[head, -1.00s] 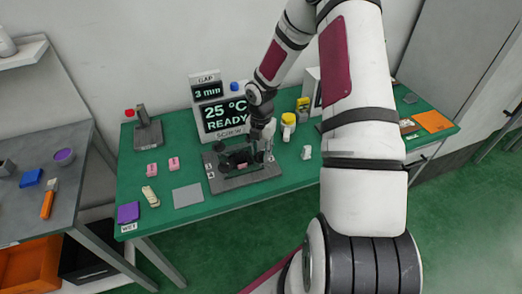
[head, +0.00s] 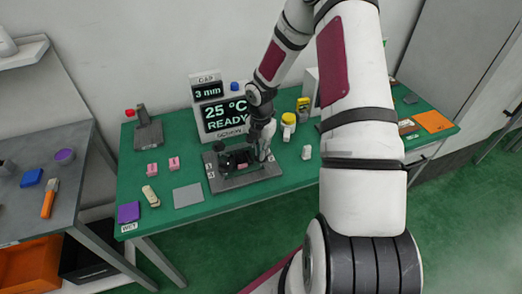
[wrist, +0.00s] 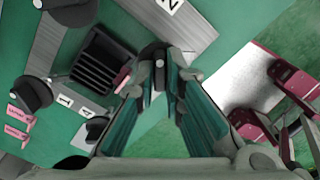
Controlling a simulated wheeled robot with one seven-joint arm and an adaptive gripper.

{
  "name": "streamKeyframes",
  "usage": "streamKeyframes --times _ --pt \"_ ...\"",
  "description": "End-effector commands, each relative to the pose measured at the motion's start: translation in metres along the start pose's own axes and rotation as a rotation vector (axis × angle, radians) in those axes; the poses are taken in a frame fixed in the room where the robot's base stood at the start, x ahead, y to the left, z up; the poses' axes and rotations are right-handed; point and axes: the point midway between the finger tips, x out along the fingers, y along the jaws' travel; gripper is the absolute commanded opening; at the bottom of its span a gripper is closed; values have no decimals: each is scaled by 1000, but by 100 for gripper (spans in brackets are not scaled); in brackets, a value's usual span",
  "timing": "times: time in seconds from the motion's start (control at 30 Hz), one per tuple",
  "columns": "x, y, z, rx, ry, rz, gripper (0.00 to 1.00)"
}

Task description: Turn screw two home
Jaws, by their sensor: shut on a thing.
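The grey plate fixture (head: 250,182) lies on the green table, with a black block and dark knobs on it. In the wrist view the ribbed black block (wrist: 102,62) is left of my fingers. A dark round screw knob (wrist: 153,52), near the plate's label "2" (wrist: 170,4), is at my fingertips. My gripper (wrist: 168,74) is shut on this knob, its teal pads close on either side. In the head view my gripper (head: 263,153) is low over the right part of the fixture and hides the knob there.
A display (head: 225,116) behind reads 25 °C READY, with a smaller 3 mm GAP display (head: 208,92) above. Pink blocks (head: 174,163) and a grey pad (head: 188,195) lie left and front. A yellow-lidded jar (head: 288,124) stands at the right.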

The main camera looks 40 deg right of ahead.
Motion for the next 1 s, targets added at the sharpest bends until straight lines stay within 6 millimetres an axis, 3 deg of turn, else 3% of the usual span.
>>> streamKeyframes --times 1.0 --pt "0 1 0 924 0 1 0"
